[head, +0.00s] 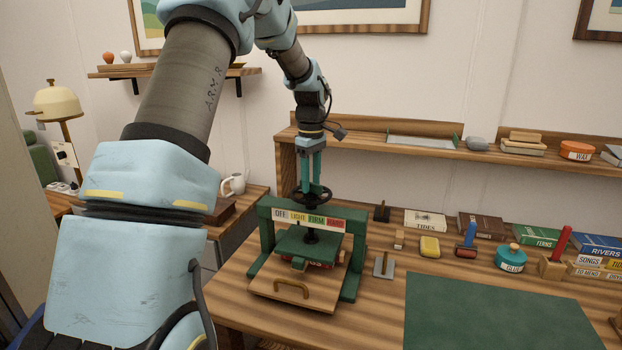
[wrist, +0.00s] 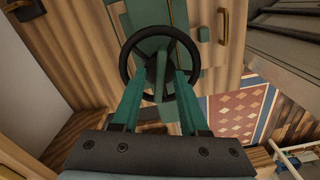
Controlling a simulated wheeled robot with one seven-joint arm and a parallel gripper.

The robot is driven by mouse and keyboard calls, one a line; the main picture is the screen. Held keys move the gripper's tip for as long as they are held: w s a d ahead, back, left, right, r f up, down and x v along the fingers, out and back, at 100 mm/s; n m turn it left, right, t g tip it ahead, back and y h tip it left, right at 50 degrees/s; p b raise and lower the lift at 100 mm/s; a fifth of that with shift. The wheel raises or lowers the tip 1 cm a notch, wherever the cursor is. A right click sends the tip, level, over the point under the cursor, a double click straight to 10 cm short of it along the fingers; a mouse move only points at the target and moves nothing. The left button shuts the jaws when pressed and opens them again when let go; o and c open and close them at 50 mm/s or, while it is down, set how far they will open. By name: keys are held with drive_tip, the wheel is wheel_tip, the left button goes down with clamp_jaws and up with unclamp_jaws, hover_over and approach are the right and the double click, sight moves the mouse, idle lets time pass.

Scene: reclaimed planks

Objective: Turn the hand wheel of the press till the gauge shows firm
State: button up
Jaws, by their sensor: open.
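The green press (head: 265,242) stands at the left end of the workbench in the head view. Its black hand wheel (head: 325,196) sits on top and also shows in the wrist view (wrist: 126,58). The gauge strip (head: 308,219) on its crossbeam reads OFF, LIGHT, FIRM, HARD; I cannot make out where its pointer stands. My gripper (head: 312,188) points down at the wheel from above. In the wrist view its green fingers (wrist: 164,80) are apart, with their tips inside the wheel's ring near the hub and a spoke. I cannot tell whether they touch it.
A board with a curved wooden handle (head: 290,289) lies at the press's front. A green mat (head: 500,312) covers the bench at right. A wall shelf (head: 375,147) runs behind the press.

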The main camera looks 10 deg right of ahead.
clamp_jaws()
idle(0.3)
idle(0.3)
